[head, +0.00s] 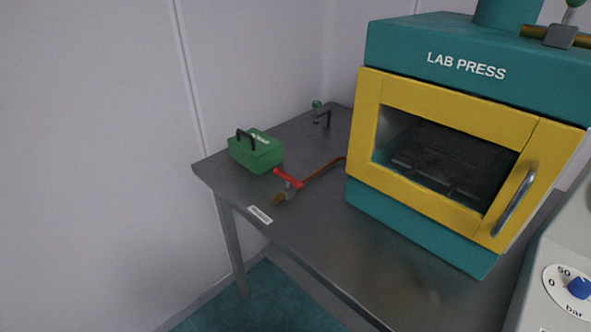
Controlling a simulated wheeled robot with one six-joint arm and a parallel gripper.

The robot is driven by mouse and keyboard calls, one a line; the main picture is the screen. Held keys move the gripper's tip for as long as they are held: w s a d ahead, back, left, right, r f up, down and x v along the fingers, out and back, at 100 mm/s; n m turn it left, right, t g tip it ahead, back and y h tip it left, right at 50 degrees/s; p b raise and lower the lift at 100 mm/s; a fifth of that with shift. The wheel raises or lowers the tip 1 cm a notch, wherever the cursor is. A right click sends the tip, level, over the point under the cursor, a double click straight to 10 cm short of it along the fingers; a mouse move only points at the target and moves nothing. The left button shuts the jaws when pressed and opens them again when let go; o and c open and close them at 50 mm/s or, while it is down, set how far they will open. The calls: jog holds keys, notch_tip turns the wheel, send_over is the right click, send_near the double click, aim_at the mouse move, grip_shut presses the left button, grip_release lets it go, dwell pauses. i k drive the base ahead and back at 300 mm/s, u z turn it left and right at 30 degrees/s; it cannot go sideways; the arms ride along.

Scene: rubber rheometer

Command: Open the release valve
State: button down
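A small valve with a red lever handle (287,178) sits on the grey table beside the green box. A brass end (279,198) points toward the table's front edge, and a thin red line (325,169) runs from the valve behind the press. The red handle lies roughly across the line of the fitting. A white label (260,214) lies on the table edge in front of it; its text is too small to read. Which fitting is the release valve is not marked legibly. My gripper is not in view.
A teal and yellow lab press (440,195) fills the table's right side, its windowed door shut. A green box (256,151) with a black handle stands left of the valve. A brass fitting (540,32) tops the press. A gauge panel (565,290) stands at right. The front table top is clear.

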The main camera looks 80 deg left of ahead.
aim_at(289, 180)
jog(key=u, duration=2.4)
jog(key=k, duration=0.55)
jog(key=z, duration=0.25)
jog(key=i, duration=0.95)
jog(key=u, duration=0.35)
